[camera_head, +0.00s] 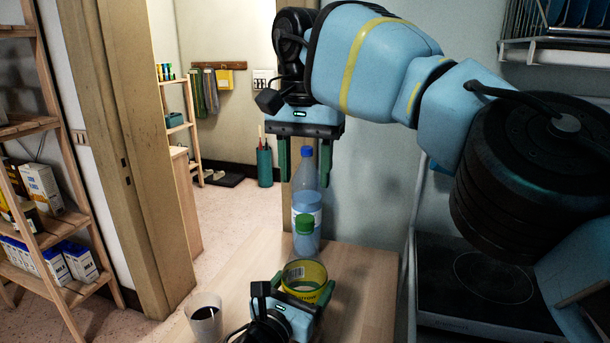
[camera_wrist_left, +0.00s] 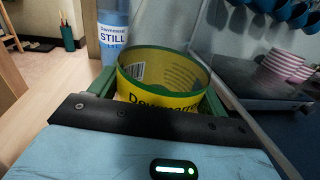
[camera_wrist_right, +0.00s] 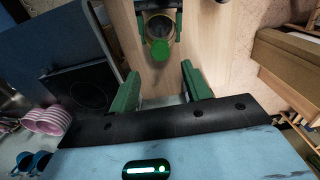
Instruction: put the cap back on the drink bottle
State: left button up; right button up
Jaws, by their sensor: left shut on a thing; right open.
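A clear blue bottle (camera_head: 307,205) stands upright at the back of the wooden table, with a blue top (camera_head: 307,153). The left wrist view shows its label reading STILL (camera_wrist_left: 113,36). My left gripper (camera_head: 298,290) is shut on the yellow can (camera_wrist_left: 160,92), which has a green rim and an open top. My right gripper (camera_head: 305,165) is open and empty, pointing down near the bottle top.
A cup (camera_head: 205,320) stands at the table's front left. The wooden table (camera_head: 350,285) is clear to the right of the can. A dark hob (camera_head: 485,280) lies further right. Shelves with boxes (camera_head: 42,188) stand left, and a rack (camera_head: 570,45) hangs upper right.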

aim_at(305, 218)
pick_arm(q)
jog(key=shift+f, duration=0.1)
pick_arm(e)
jog(key=shift+f, duration=4)
jog(key=c, duration=1)
grip_shut()
